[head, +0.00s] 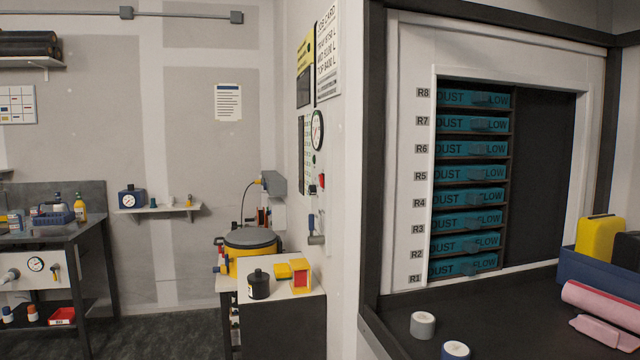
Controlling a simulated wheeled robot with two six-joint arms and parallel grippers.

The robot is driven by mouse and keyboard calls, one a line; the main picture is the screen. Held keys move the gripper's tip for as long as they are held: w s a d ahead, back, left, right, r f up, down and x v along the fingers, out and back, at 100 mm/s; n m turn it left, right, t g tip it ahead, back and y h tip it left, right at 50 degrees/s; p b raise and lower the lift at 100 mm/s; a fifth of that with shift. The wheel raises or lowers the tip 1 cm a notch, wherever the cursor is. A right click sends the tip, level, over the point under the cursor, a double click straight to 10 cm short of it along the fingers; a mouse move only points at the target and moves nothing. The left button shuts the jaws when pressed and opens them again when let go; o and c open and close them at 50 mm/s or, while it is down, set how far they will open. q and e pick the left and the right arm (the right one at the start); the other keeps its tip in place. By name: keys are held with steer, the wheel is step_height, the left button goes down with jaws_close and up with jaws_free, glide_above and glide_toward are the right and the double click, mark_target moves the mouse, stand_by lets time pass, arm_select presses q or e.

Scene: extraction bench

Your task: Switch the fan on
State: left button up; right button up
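I cannot make out a fan in the head view. On the side of the white wall in the middle are a small red control (322,181) and, below it, a grey fitting with a blue-topped handle (312,228). I cannot tell whether either one is the fan's switch or how it is set. A round gauge (317,130) is mounted above them. Neither of my grippers is in view.
A cabinet with stacked teal filters (473,172) stands at the right, behind a dark bench top (480,318). A small table holds a yellow drum (248,260) and a black bottle (258,284). A dark workbench (60,235) is at the left. Floor shows between them.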

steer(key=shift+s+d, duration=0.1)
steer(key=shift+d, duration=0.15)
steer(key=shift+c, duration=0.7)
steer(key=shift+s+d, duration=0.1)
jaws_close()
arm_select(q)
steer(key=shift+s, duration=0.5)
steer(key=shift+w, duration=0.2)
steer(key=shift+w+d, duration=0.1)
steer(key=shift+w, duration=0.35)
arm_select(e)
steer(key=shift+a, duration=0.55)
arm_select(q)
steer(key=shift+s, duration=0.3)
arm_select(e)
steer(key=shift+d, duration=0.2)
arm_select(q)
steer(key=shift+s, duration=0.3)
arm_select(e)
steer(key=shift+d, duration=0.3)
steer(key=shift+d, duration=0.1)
